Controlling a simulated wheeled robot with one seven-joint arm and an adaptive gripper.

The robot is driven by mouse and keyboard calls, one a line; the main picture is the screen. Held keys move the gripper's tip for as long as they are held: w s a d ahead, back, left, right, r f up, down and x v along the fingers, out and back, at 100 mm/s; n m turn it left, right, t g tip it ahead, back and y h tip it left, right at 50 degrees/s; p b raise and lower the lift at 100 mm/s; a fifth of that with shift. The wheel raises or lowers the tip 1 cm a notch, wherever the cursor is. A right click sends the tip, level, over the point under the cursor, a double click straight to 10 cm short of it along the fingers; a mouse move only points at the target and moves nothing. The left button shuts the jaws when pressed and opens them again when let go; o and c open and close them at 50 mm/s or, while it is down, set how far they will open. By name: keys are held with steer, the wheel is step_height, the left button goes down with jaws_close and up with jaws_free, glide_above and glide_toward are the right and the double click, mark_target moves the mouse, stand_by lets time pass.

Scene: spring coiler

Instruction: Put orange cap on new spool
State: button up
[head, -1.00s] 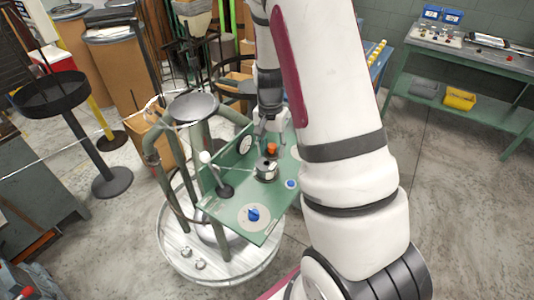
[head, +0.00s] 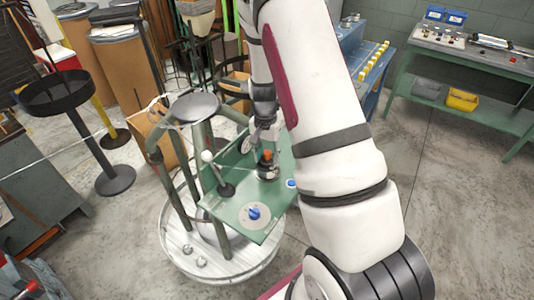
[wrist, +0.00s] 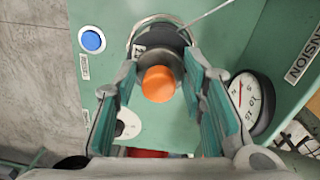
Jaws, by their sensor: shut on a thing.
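The orange cap (wrist: 159,84) is between the two fingers of my gripper (wrist: 163,62) in the wrist view. My gripper is shut on it. In the head view the cap (head: 267,155) shows as a small orange spot right above the spool (head: 266,173), which stands on the green machine panel (head: 232,205). In the wrist view the dark, round spool (wrist: 160,36) lies behind the cap, partly hidden by the cap and fingertips. I cannot tell whether cap and spool touch.
A pressure dial (wrist: 247,98) stands close beside the right finger in the wrist view. A blue button (wrist: 92,40) is at upper left. A thin wire (wrist: 212,12) runs to the spool. In the head view a blue knob (head: 254,213) sits on the panel's front.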

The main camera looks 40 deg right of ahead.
mark_target(266, 152)
steer(key=shift+f, duration=0.4)
steer(key=o, duration=1.3)
steer(key=shift+r, duration=0.1)
steer(key=s+a+r+n+t+b, duration=0.1)
steer(key=a+r, duration=0.1)
steer(key=r, duration=0.8)
steer(key=a+r+n, duration=0.1)
steer(key=a+r, duration=0.2)
steer(key=r, duration=0.7)
steer(key=s+a+r+n+t, duration=0.1)
steer(key=s+a+r+n, duration=0.2)
steer(key=s, duration=0.3)
steer(key=s+a+r+n+t, duration=0.2)
steer(key=s+a+r+n, duration=0.1)
steer(key=s+a+r, duration=0.2)
steer(key=s+a+r+n+t, duration=0.2)
steer(key=s+a+r+n, duration=0.2)
steer(key=s, duration=0.3)
steer(key=shift+s+a+r, duration=0.1)
steer(key=shift+s+a, duration=0.15)
steer(key=shift+a, duration=0.2)
